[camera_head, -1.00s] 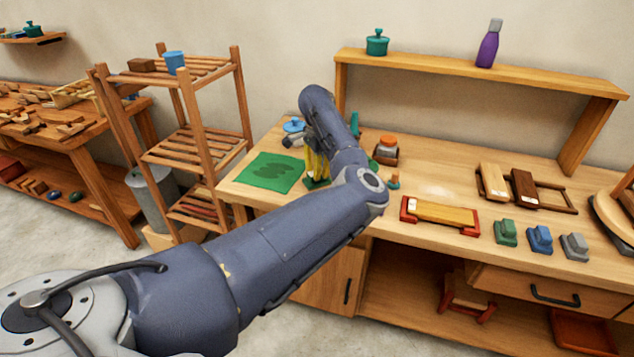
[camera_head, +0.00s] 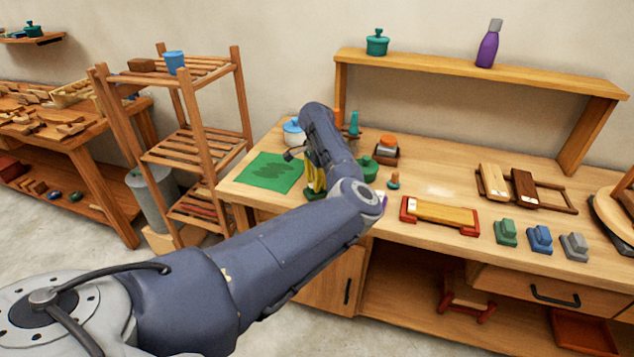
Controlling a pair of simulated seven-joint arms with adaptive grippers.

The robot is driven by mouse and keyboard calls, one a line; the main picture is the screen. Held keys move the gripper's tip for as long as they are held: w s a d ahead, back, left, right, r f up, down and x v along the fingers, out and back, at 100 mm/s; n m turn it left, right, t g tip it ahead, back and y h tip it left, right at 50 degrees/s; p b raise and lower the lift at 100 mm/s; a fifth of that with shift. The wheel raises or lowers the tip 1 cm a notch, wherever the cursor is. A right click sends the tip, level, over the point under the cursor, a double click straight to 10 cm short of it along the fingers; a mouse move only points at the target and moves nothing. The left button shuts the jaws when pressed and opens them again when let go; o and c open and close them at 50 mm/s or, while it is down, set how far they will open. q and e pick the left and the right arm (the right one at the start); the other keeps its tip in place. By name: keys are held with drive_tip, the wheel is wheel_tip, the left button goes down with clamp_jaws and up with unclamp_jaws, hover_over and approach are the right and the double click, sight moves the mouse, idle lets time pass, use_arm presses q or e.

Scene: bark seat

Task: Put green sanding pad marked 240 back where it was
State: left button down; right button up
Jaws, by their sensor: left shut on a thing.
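My left gripper (camera_head: 315,180), with yellow fingers, is low over the bench, just right of the green mat (camera_head: 272,171). It is shut on a small green thing, taken to be the green sanding pad (camera_head: 311,194). My own arm hides most of the pad, and its marking cannot be read. I cannot tell whether it touches the bench top. A green block (camera_head: 506,232), a blue block (camera_head: 540,240) and a grey block (camera_head: 574,247) stand in a row at the bench's front right. My right gripper is not in view.
A blue-lidded pot (camera_head: 293,132), a green pot (camera_head: 368,169) and an orange-topped jar (camera_head: 386,149) stand near my left wrist. A red-ended wooden holder (camera_head: 440,215) lies at the front edge. Wooden frames (camera_head: 525,188) lie behind the blocks.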

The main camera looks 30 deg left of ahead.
use_arm(q)
drive_tip(key=c, duration=1.2)
unclamp_jaws()
wheel_tip(320, 180, up, 12)
drive_tip(key=shift+r, duration=0.15)
